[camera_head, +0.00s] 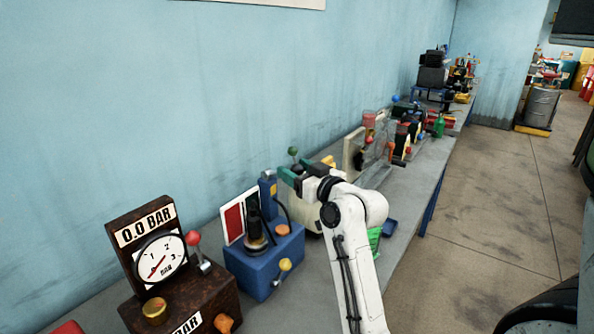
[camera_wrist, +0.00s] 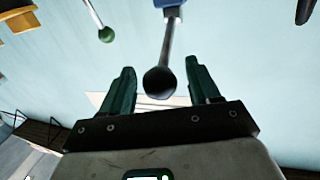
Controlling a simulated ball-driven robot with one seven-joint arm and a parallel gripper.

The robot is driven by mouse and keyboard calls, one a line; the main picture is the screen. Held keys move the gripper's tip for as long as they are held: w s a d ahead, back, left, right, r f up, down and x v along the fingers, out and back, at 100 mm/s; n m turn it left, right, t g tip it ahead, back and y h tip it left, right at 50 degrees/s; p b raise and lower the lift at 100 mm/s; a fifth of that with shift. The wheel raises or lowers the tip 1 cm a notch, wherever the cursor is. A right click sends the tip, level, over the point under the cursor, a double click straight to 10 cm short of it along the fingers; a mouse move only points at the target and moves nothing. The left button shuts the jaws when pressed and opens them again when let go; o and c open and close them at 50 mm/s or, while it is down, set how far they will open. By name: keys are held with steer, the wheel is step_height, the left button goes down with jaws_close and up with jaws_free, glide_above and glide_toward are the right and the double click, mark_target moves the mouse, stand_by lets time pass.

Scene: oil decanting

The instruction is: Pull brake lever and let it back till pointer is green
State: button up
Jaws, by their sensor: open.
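My gripper (camera_head: 286,174) is open at the upper end of the blue device (camera_head: 262,262). In the wrist view, a lever with a black ball knob (camera_wrist: 160,82) on a metal rod comes from a blue part (camera_wrist: 168,3). The knob appears between the two green fingers of my gripper (camera_wrist: 160,68), with a gap on each side. In the head view this knob is hard to make out near my gripper. A red and white panel (camera_head: 236,217) stands on the blue device. No pointer or green zone is clearly visible on it.
A green-knobbed lever (camera_head: 292,151) stands behind my gripper and also shows in the wrist view (camera_wrist: 106,34). A yellow-knobbed lever (camera_head: 285,265) is on the device's front. Left stands a pressure gauge (camera_head: 160,257) with a red-knobbed lever (camera_head: 194,238). The bench continues rightwards, crowded.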

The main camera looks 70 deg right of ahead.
jaws_close()
stand_by(0.4)
steer(key=shift+r, duration=0.1)
